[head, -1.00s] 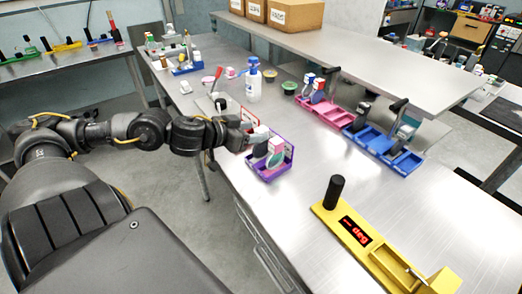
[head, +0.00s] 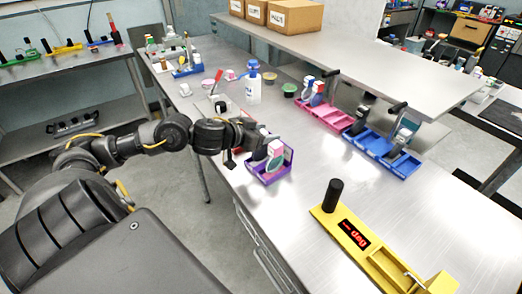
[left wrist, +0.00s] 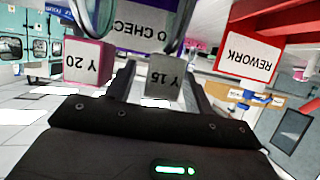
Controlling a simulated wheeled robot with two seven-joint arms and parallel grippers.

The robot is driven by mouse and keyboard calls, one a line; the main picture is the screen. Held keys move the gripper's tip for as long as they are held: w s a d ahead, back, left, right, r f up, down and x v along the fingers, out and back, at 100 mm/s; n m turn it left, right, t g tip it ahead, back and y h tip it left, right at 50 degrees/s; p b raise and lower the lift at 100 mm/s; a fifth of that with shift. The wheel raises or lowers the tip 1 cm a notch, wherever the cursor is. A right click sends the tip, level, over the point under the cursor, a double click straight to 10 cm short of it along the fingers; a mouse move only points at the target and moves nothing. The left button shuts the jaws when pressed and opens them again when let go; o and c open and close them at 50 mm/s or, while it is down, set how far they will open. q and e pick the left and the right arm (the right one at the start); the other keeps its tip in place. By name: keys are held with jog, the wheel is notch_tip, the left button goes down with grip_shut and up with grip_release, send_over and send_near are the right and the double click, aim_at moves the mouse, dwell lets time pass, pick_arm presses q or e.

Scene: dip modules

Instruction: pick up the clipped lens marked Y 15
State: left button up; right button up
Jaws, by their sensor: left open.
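In the left wrist view, upside down, a grey clip marked Y 15 (left wrist: 164,78) stands between the two fingers of my left gripper (left wrist: 158,88). The fingers are apart, one on each side of the clip; I cannot tell whether either touches it. A pink-edged clip marked Y 20 (left wrist: 84,64) is just left of the fingers. A purple tray (left wrist: 128,14) marked "to check" is behind them. In the head view my left gripper (head: 262,140) is at the left side of the purple tray (head: 268,178) and partly hides the clips there. My right gripper is out of view.
A red-framed REWORK sign (left wrist: 248,54) is close to the right of the fingers. A white bottle (head: 254,88) stands behind the tray. Pink (head: 325,117) and blue (head: 404,165) racks are to the right.

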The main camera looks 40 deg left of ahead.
pick_arm(q)
jog(key=shift+w+f, duration=0.1)
jog(key=shift+w, duration=0.2)
